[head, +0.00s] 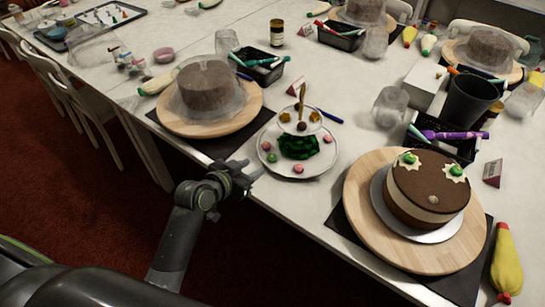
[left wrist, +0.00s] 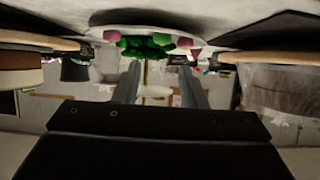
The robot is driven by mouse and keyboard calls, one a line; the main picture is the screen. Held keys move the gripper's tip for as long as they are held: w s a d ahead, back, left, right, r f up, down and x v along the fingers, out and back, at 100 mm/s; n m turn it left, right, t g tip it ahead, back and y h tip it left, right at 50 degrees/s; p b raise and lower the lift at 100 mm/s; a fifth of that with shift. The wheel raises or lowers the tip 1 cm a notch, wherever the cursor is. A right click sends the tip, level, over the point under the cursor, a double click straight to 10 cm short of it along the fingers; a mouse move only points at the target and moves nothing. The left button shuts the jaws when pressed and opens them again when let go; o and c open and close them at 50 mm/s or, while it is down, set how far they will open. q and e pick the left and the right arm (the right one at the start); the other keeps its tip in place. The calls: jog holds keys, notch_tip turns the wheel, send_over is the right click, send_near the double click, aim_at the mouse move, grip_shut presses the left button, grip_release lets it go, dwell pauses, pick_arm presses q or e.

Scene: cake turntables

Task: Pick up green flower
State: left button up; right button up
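A small green flower (head: 272,158) sits on the lower plate (head: 312,168) of a tiered stand, near its left edge. Several pink flowers (head: 299,169) lie around that plate, and a dark green leafy pile (head: 298,147) fills its middle. My left gripper (head: 248,171) is just in front of and to the left of the plate, apart from the flower. In the left wrist view, my left gripper's fingers (left wrist: 160,85) are spread with nothing between them. Green shapes (left wrist: 150,44) and pink flowers (left wrist: 112,36) show beyond them; I cannot single out the green flower there. My right gripper is not in view.
A covered cake on a wooden turntable (head: 245,112) stands left of the stand. A decorated cake (head: 425,190) on another wooden turntable (head: 365,220) stands right. A blue pen (head: 329,116) lies behind the stand. The table's front edge runs beneath my left gripper.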

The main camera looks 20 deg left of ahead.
aim_at(272, 156)
pick_arm(q)
jog(key=shift+p+x, duration=0.3)
jog(key=shift+x, duration=4.8)
jog(key=shift+a+r, duration=0.1)
jog(key=shift+a, duration=0.1)
jog(key=c, duration=0.7)
